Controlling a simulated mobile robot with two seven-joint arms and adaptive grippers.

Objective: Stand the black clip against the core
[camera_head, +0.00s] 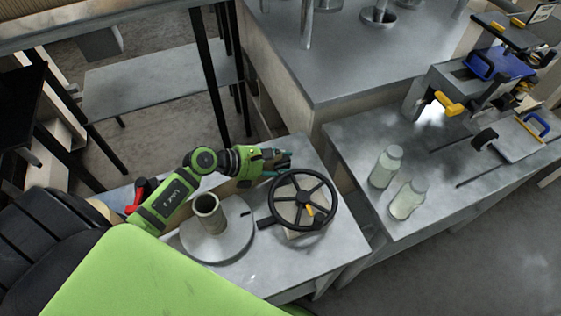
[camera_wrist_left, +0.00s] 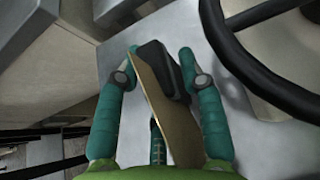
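My left gripper (camera_head: 284,160) is over the far part of the grey table, just behind the black handwheel. In the left wrist view its two teal fingers (camera_wrist_left: 157,68) stand apart, on either side of a black block that looks like the black clip (camera_wrist_left: 162,70) and a thin brown board (camera_wrist_left: 158,108). The block is by the right finger; whether either finger touches is unclear. The core (camera_head: 209,212), a short grey hollow cylinder, stands upright on a round grey disc (camera_head: 222,246), left of and nearer than the gripper. My right gripper is out of view.
The black handwheel (camera_head: 332,205) stands right of the disc and close to the gripper; its rim also shows in the left wrist view (camera_wrist_left: 225,45). Two glass jars (camera_head: 386,167) stand on the right bench (camera_head: 405,222). The table's front right corner (camera_head: 335,258) is bare.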

